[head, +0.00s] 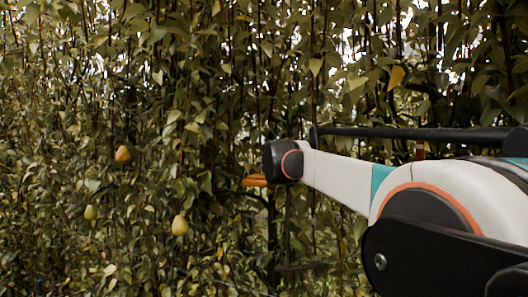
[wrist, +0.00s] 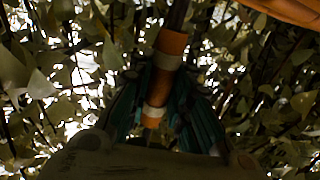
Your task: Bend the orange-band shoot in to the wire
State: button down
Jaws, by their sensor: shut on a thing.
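The orange-band shoot (wrist: 172,42) runs from the top of the wrist view down between my fingers, tilted slightly. It carries orange and pale bands. My gripper (wrist: 163,80) has its dark teal fingers closed around it from both sides. The lower end of the shoot is lost behind the gripper's body. In the head view, the end of my arm reaches into the foliage, and the fingers and the held shoot cannot be made out. I cannot pick out the wire in either view.
Dense leafy growth fills the head view. An orange-brown pear (head: 123,155) and a yellow pear (head: 180,225) hang left of my arm, with a greenish pear (head: 90,212) farther left. A dark upright post or stem (head: 272,240) stands below the arm's end. Leaves crowd the gripper.

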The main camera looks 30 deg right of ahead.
jog(key=shift+w+d, duration=0.45)
jog(key=shift+d, duration=0.1)
jog(key=c, duration=1.5)
grip_release()
jog(key=shift+d, duration=0.15)
jog(key=shift+o, duration=0.2)
jog(key=v, duration=1.2)
jog(key=shift+r, duration=0.2)
